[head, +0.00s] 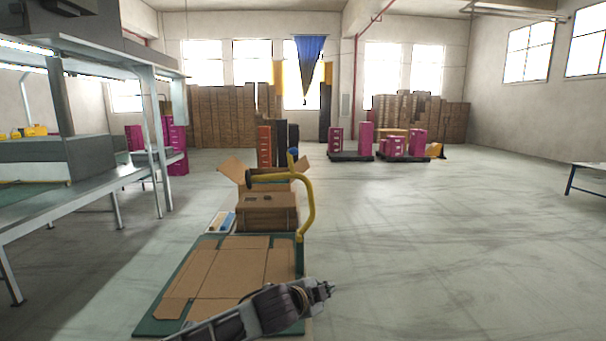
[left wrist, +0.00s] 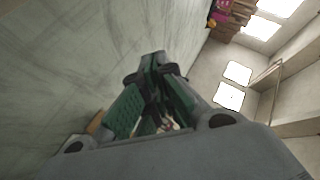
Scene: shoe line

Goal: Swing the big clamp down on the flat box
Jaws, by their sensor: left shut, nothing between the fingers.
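The flat box (head: 225,272) is an unfolded brown cardboard sheet lying on a green board (head: 152,325) in the head view. The big clamp (head: 309,208) is a curved yellow arm rising from the board's far right corner. Its upper end bends left to a dark bar, with a blue knob above. It stands up, off the flat box. My left gripper (head: 326,290) is at the near right edge of the board, low in the picture and nearer than the clamp. It is shut and empty; its closed fingers also show in the left wrist view (left wrist: 153,60). My right gripper is out of view.
A cardboard box (head: 267,213) with raised flaps stands just behind the board, partly behind the clamp. A metal workbench (head: 90,190) runs along the left. Pink crates on dark pallets (head: 403,158) stand far back.

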